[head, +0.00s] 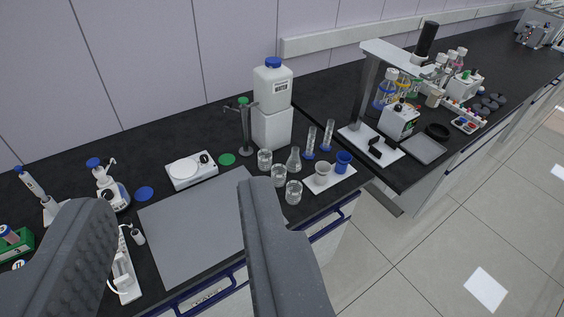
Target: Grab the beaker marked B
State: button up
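My gripper (176,198) is open, with its two grey fingers wide apart in the foreground and nothing between them. Three clear glass beakers stand upright on the black bench, to the right of the grey mat: a back beaker (264,161), a middle beaker (278,176) and a front beaker (293,193). No letter can be read on any of them, so I cannot tell which is B. All three are beyond and to the right of my gripper's fingertips, and nothing touches them.
A conical flask (294,162) stands close right of the beakers, with cylinders (310,145) behind. A white tray (340,181) holds two cups. A stand (245,128) and white containers (272,128) are behind. The grey mat (195,225) is bare. Drawer handles line the bench front.

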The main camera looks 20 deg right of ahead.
aim_at(278, 171)
jog(key=i, duration=1.15)
jog(key=u, duration=0.05)
